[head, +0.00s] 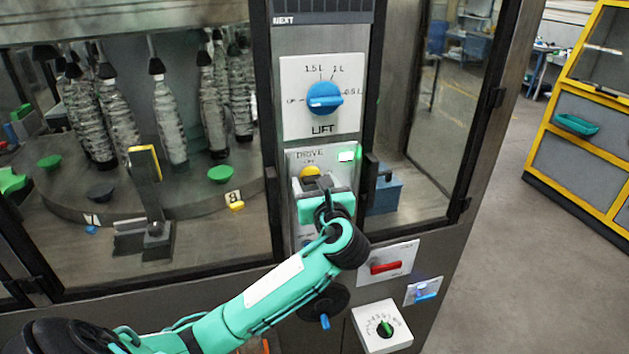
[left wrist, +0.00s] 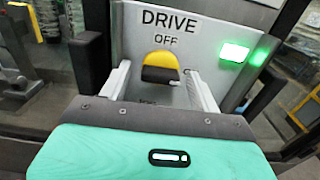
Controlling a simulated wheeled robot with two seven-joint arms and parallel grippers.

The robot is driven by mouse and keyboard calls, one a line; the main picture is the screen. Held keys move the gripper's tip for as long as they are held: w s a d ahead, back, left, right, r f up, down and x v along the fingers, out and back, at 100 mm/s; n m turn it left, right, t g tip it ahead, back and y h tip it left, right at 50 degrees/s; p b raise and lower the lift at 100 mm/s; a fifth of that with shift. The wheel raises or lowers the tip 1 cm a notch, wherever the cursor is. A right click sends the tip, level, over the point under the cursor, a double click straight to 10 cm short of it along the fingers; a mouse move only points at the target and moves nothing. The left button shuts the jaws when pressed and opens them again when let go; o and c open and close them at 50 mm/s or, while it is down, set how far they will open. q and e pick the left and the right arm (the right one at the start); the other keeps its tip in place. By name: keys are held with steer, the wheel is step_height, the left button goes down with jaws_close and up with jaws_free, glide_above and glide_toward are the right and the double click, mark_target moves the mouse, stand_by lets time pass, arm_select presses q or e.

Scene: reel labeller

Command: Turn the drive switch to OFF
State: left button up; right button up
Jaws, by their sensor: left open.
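The drive switch (left wrist: 160,68) is a yellow knob with a black handle on a pale panel (left wrist: 208,28) marked DRIVE and OFF. The black handle lies roughly level across the knob's lower part. The yellow knob also shows in the head view (head: 310,172), partly hidden by my gripper. My left gripper (left wrist: 160,82) is open, with one finger on each side of the knob. I cannot tell whether the fingers touch it. A green lamp (left wrist: 234,52) glows right of the knob. My right gripper is not in view.
Above the drive panel is a blue LIFT dial (head: 324,97). Below right are a red handle (head: 385,267), a blue switch (head: 426,292) and a green-pointer dial (head: 384,328). Glass windows flank the column; bottles (head: 168,120) hang behind the left one. Open floor lies at right.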

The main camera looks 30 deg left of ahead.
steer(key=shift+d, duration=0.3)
arm_select(q)
steer(key=c, duration=1)
